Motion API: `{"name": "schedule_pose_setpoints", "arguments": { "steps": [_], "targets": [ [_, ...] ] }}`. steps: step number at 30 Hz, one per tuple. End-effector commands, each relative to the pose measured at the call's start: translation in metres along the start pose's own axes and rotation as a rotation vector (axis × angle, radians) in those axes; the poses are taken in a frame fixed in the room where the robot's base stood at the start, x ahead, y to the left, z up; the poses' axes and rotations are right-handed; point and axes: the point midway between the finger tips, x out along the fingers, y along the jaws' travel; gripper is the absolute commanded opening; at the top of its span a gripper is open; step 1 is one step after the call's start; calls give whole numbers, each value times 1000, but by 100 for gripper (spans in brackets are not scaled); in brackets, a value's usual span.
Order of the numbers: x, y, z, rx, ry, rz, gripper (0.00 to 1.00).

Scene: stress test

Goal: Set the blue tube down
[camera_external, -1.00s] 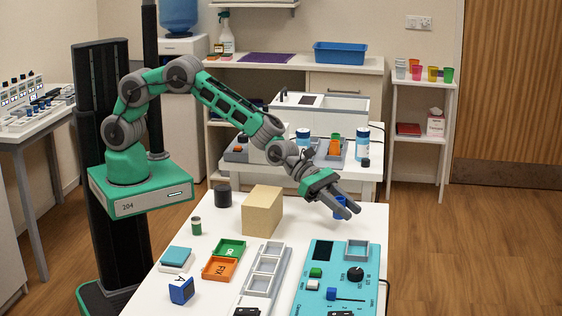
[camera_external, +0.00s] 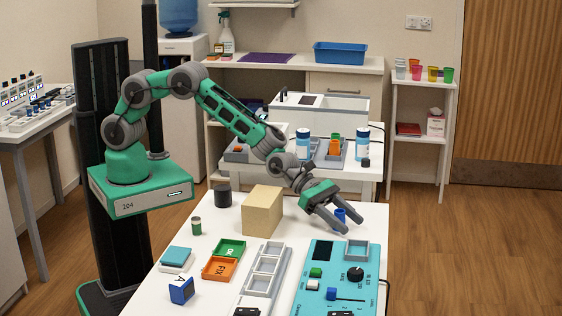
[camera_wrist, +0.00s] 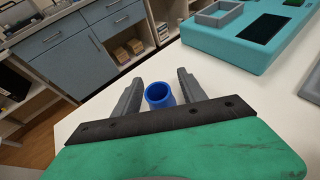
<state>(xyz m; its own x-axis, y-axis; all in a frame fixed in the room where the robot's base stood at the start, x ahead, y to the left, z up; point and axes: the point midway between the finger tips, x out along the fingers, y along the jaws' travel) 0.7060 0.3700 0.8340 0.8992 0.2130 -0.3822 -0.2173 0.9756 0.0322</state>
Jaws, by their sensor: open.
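The blue tube (camera_external: 340,215) stands upright on the white table, near its far right part. In the wrist view the blue tube (camera_wrist: 160,95) shows its open top between my two fingers. My gripper (camera_external: 342,222) is open around the tube, with a finger on each side. In the wrist view my gripper (camera_wrist: 156,84) shows a gap between the right finger and the tube; the left finger is close, and I cannot tell if it touches.
A teal panel (camera_external: 322,262) with a grey square tray lies in front of the gripper. A tan box (camera_external: 263,212) stands to the left. The white table's (camera_external: 375,222) right edge is close to the tube.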

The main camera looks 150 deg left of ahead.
Motion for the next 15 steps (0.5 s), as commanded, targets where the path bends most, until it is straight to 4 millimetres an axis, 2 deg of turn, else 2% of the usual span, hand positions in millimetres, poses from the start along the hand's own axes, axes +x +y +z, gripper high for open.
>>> {"name": "schedule_pose_setpoints", "arguments": {
  "steps": [5, 11, 12, 15],
  "targets": [
    [-10, 1, 4, 0, -1, 1, 49],
    [-57, 1, 5, 1, -2, 3, 49],
    [-58, 1, 20, 5, -7, 2, 49],
    [-67, 1, 42, 3, -5, 0, 49]
  ]
}}
